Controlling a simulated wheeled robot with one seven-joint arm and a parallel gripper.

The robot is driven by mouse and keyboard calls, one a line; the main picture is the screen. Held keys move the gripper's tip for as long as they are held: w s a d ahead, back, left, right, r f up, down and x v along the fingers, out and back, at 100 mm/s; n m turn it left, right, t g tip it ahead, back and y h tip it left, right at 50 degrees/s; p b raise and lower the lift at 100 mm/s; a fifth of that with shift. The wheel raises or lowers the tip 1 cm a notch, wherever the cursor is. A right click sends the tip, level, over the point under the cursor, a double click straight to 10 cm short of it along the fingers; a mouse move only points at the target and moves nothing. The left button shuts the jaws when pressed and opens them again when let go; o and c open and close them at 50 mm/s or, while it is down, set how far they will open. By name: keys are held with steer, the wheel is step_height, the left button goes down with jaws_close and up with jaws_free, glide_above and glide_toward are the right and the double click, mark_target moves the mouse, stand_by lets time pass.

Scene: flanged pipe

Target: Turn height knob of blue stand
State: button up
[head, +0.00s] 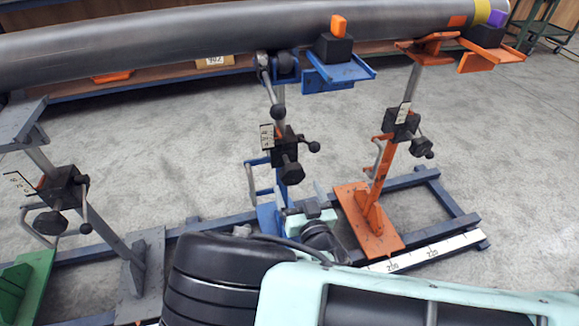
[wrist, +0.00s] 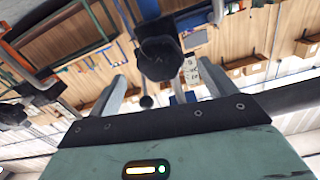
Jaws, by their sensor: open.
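The blue stand (head: 282,190) stands on the floor frame under the pipe. Its black height knob (head: 292,173) juts from the black clamp block towards me. My gripper (head: 302,194) is just below and in front of this knob, with its fingers pointing up. In the wrist view a dark knob (wrist: 160,60) shows between and beyond the two open fingers of my gripper (wrist: 163,76). The gripper is open and holds nothing. I cannot tell whether the knob is inside the finger gap or just past it.
The grey pipe (head: 180,45) rests across the stands. An orange stand (head: 372,215) is close on the right, a grey stand (head: 95,220) on the left. A ball-ended lever (head: 314,147) sticks out beside the knob.

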mark_target(289, 167)
steer(key=x, duration=0.9)
steer(key=shift+w+b, duration=0.15)
steer(key=shift+b, duration=0.2)
steer(key=shift+c, duration=0.3)
steer(key=c, duration=0.9)
